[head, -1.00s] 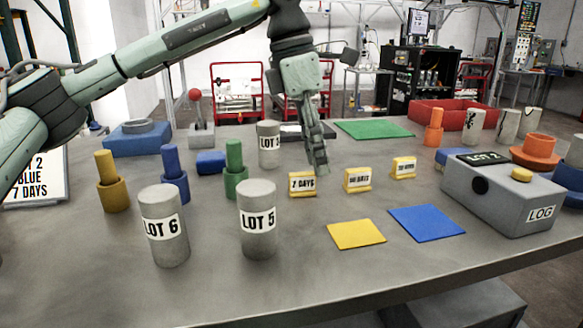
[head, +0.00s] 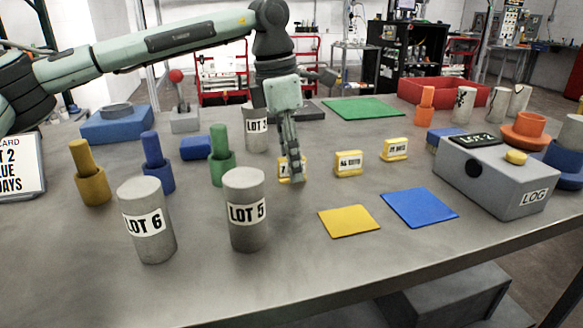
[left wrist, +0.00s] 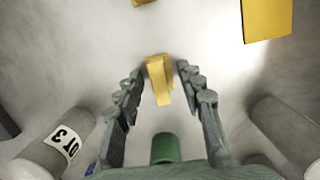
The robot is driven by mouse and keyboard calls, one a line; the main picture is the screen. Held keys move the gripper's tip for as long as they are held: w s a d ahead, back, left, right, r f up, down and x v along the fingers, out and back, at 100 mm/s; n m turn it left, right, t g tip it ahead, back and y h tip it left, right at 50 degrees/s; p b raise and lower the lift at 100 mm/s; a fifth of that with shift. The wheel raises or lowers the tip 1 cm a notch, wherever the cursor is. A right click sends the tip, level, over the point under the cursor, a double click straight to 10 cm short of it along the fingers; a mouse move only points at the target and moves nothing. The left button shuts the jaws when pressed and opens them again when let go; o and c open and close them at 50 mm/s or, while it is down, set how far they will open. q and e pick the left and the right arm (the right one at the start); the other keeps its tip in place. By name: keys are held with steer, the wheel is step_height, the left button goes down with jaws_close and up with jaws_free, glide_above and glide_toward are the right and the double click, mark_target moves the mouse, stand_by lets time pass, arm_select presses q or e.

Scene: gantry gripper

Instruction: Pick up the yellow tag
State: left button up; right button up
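Three yellow tags with white labels stand in a row on the table. The nearest, a "7 DAYS" tag (head: 283,171), is partly hidden behind my left gripper (head: 295,174). The middle tag (head: 349,164) and the far tag (head: 395,149) stand to its right, clear of the gripper. In the left wrist view my left gripper (left wrist: 160,70) is open, pointing down, with a yellow tag (left wrist: 159,82) between its fingertips. A gap shows on each side, so the fingers are not closed on it. My right gripper is not in view.
Grey cylinders LOT 5 (head: 245,232), LOT 6 (head: 146,243) and LOT 3 (head: 256,140) stand around the gripper, with a green peg in a holder (head: 221,170) to its left. A yellow square (head: 349,221) and a blue square (head: 419,207) lie flat at front right. A grey LOG box (head: 492,180) stands at right.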

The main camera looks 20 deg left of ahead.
arm_select(q)
steer(key=shift+c, duration=0.5)
jaws_close()
steer(key=shift+r, duration=0.15)
